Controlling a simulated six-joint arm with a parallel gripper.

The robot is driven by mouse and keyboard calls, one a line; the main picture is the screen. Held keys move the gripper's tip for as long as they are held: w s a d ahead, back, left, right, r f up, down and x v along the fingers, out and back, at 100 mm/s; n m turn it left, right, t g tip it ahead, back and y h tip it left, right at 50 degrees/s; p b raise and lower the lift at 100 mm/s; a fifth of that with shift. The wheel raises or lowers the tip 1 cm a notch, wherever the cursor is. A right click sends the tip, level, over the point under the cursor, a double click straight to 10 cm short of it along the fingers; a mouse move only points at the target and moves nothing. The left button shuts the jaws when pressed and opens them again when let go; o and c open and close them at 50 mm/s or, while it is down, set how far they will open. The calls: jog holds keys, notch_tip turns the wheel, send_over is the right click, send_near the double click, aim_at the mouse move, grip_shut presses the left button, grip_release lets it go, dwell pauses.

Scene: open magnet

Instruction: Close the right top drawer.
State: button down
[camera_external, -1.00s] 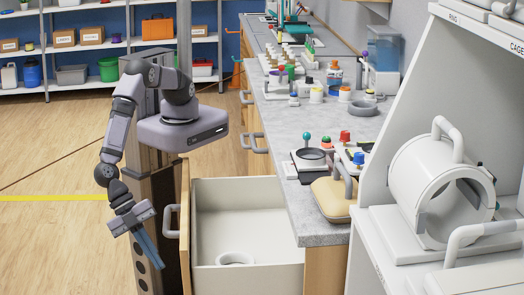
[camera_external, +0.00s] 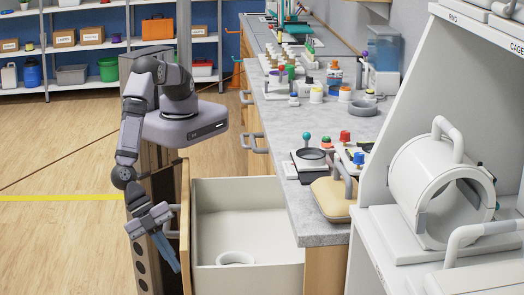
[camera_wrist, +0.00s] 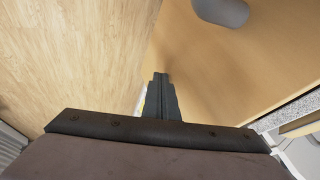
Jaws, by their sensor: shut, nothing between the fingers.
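The open drawer (camera_external: 222,222) under the near end of the grey worktop is pulled out to the left. It is white inside and holds a small white ring (camera_external: 235,258). Its wooden front (camera_external: 185,225) faces left and carries a grey handle (camera_external: 172,222). My gripper (camera_external: 174,264) is shut and empty, pointing down just left of the drawer front, below the handle. In the wrist view the shut fingers (camera_wrist: 160,85) lie close over the wooden front (camera_wrist: 215,75), with the grey handle (camera_wrist: 222,10) at the top. I cannot tell whether they touch the front.
The grey worktop (camera_external: 320,228) holds a beige case (camera_external: 333,198), a small scale and several bottles. A white rack with a ring-shaped magnet (camera_external: 435,195) stands at the right. The wooden floor (camera_external: 60,240) at the left is clear.

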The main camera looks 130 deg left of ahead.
jog(key=w+a+b, duration=1)
jog(key=w+a, duration=0.8)
jog(key=shift+w+a, duration=0.2)
jog(key=shift+s+d+b, duration=0.1)
jog(key=shift+b, duration=0.2)
